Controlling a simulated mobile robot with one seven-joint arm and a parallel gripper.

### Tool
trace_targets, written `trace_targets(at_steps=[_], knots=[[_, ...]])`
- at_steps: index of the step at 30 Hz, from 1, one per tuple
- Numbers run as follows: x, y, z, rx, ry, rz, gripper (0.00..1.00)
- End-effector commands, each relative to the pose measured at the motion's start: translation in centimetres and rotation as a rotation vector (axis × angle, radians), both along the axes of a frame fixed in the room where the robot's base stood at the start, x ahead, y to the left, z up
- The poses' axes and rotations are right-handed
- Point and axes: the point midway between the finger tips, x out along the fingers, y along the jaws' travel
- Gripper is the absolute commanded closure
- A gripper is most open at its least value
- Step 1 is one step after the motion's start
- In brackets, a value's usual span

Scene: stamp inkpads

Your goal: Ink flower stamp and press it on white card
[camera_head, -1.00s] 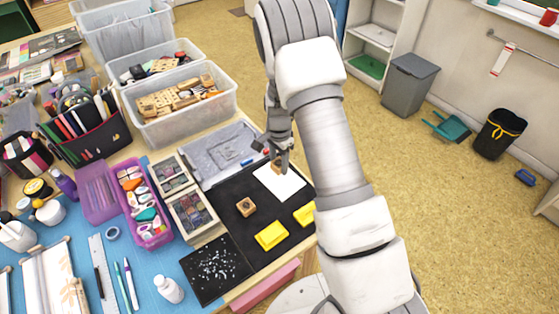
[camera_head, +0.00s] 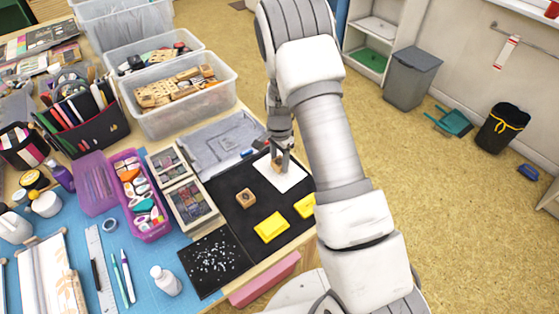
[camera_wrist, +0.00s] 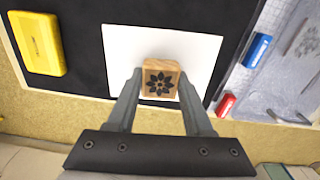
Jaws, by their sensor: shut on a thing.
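My gripper (camera_wrist: 160,78) is shut on a small wooden block stamp (camera_wrist: 160,65) with a dark flower mark on its upper face. The stamp is over the white card (camera_wrist: 122,45) in the wrist view, near the card edge closest to my gripper. In the head view, my gripper (camera_head: 281,158) points down at the white card (camera_head: 288,183), with the stamp partly hidden between the fingers. I cannot tell whether the stamp touches the card. A yellow inkpad (camera_head: 271,227) and another yellow inkpad (camera_head: 304,207) lie on the black mat (camera_head: 238,222). One shows in the wrist view (camera_wrist: 38,42).
Another wooden stamp (camera_head: 246,198) stands on the mat left of the card. A grey tray (camera_head: 222,140) with a blue item and a red item (camera_wrist: 226,104) lies beside the mat. Boxes of ink pads (camera_head: 190,205) and a purple case (camera_head: 143,200) crowd the left.

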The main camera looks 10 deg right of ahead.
Motion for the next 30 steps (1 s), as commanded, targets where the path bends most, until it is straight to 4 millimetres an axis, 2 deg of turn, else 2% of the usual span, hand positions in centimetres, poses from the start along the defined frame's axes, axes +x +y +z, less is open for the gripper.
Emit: trace_targets(at_steps=[30], knots=[[0.0,0.0,-1.1,0.0,0.0,0.0,0.89]])
